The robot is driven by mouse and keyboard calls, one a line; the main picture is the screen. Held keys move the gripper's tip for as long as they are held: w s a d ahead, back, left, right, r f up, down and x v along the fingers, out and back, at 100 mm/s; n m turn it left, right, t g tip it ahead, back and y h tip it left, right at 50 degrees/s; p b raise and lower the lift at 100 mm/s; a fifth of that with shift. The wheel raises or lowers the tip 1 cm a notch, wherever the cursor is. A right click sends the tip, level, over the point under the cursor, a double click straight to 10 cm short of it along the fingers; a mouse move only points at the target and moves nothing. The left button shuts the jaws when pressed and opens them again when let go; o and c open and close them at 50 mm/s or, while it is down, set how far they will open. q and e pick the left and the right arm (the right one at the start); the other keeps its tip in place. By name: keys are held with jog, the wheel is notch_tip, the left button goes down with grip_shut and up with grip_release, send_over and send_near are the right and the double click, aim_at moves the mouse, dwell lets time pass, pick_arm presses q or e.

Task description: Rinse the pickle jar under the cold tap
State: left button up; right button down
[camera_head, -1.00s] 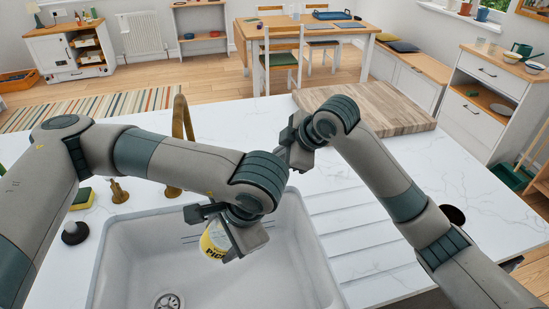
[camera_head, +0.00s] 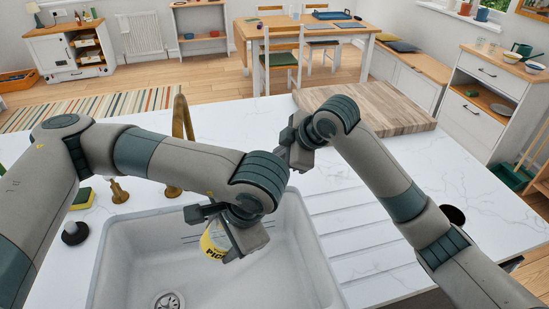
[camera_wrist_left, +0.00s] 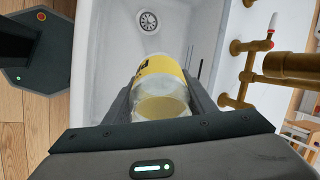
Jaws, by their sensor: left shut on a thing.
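My left gripper (camera_head: 228,232) is shut on the pickle jar (camera_head: 212,243), holding it above the sink basin (camera_head: 165,255). The jar has a yellow label, and in the left wrist view the jar (camera_wrist_left: 160,85) sits between the two fingers. The brass tap spout (camera_head: 181,118) rises behind the sink and shows in the left wrist view as a thick pipe (camera_wrist_left: 290,66). A brass tap handle with a red tip (camera_wrist_left: 271,28) stands beside it. Lower brass fittings (camera_wrist_left: 236,100) show no clear colour mark. No water is visible. My right gripper (camera_head: 290,150) is over the counter, its fingers unclear.
A yellow and green sponge (camera_head: 83,198) and a dark round object (camera_head: 75,233) lie left of the sink. The drain (camera_head: 168,301) is at the basin's lower left. A wooden board (camera_head: 370,108) lies at the counter's back right. The ridged drainboard (camera_head: 345,225) is clear.

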aim_at(230, 246)
pick_arm(q)
jog(key=shift+s+d+r, duration=0.7)
jog(key=shift+s+r, duration=0.3)
jog(key=shift+s, duration=0.05)
jog(key=shift+s+d+r, duration=0.7)
jog(key=shift+s+r, duration=0.3)
